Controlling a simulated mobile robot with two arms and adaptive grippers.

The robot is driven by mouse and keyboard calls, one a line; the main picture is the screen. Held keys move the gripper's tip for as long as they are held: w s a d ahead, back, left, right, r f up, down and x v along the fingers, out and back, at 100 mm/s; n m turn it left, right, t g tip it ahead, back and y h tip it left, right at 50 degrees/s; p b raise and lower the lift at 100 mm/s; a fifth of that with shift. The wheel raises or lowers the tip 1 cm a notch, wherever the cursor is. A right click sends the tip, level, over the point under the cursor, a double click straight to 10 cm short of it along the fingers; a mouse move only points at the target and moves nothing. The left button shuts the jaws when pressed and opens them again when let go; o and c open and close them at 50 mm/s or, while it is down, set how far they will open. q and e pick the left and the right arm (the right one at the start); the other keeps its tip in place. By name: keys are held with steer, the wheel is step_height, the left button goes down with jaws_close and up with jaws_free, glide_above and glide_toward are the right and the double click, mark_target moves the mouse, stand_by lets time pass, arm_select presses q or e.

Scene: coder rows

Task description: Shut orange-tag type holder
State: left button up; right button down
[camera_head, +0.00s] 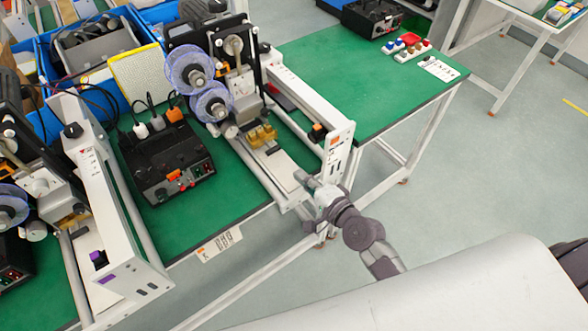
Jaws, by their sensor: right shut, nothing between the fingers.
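The coder with the orange tag (335,141) on its white side frame stands on the green table at the centre. Its brass-coloured type holder (262,136) sits below the blue reels, behind a pale flat plate (284,170). Whether the holder is open or shut is too small to tell. My right gripper (306,181) is shut and empty at the near end of that plate, close to the white frame and well in front of the brass part. I cannot tell whether it touches the coder. My left gripper is not in view.
A second coder with a purple tag (104,279) stands at the left. A black control box (168,165) sits between the two coders. Blue bins (100,55) are behind. Coloured buttons (408,46) lie on the right table part, which is mostly clear.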

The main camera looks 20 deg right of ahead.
steer(key=f+v, duration=0.1)
steer(key=v, duration=0.2)
steer(key=m, duration=1.8)
glide_toward(275, 151)
steer(key=x, duration=0.7)
steer(key=shift+w+f+b, duration=0.1)
steer(key=shift+w+b, duration=0.1)
steer(key=shift+b, duration=0.15)
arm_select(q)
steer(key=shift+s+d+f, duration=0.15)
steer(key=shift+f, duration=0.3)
arm_select(e)
steer(key=shift+w, duration=0.1)
